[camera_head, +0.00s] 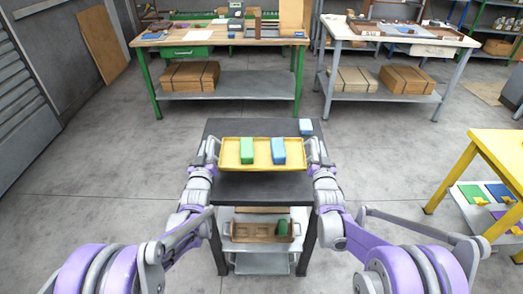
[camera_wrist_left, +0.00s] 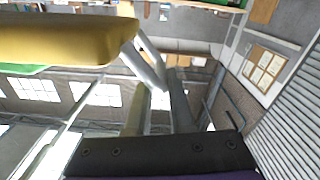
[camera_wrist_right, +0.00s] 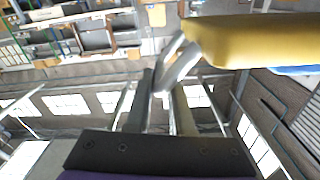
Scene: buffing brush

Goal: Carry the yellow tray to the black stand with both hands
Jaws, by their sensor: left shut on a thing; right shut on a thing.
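The yellow tray (camera_head: 262,164) is at the black stand (camera_head: 233,187), over its dark top; I cannot tell whether it touches it. A green block (camera_head: 247,150) and a blue block (camera_head: 279,151) stand in the tray. My left gripper (camera_head: 214,150) is shut on the tray's left handle, and my right gripper (camera_head: 313,152) is shut on its right handle. The tray's yellow end also shows in the left wrist view (camera_wrist_left: 60,40) and in the right wrist view (camera_wrist_right: 250,42).
A brown wooden tray (camera_head: 262,232) with a green item sits on a lower shelf. A yellow table (camera_head: 503,151) stands at the right. Workbenches stand at the back, with open floor between.

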